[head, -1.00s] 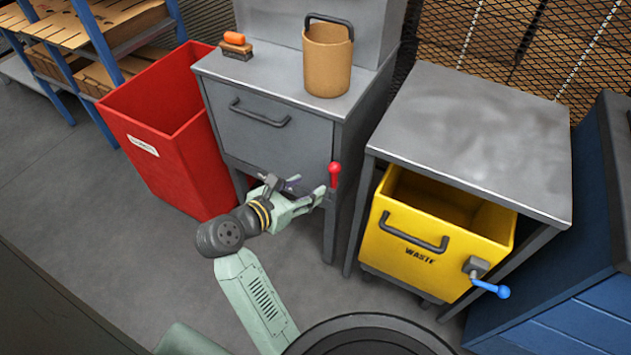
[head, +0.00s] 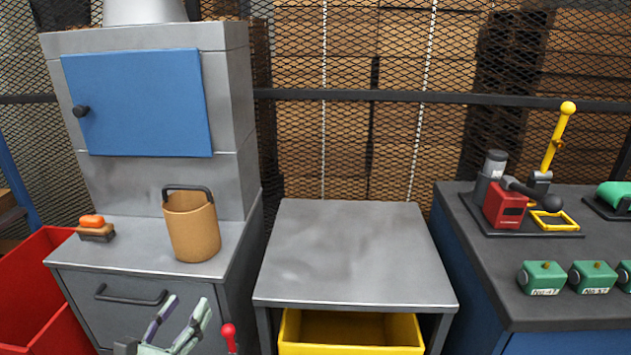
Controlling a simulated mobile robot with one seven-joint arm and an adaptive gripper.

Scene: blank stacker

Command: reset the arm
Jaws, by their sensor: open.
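My gripper (head: 179,322) shows at the bottom left of the head view, with its fingers pointing up. The fingers are apart and nothing is between them. Most of my arm is below the picture's edge.
A tan bucket (head: 192,228) and an orange-topped brush (head: 95,228) stand on the cabinet. To its right is a bare grey table (head: 345,255) over a yellow bin (head: 350,330). A red bin (head: 35,290) is at left. A workbench (head: 480,265) at right holds a red device and green blocks.

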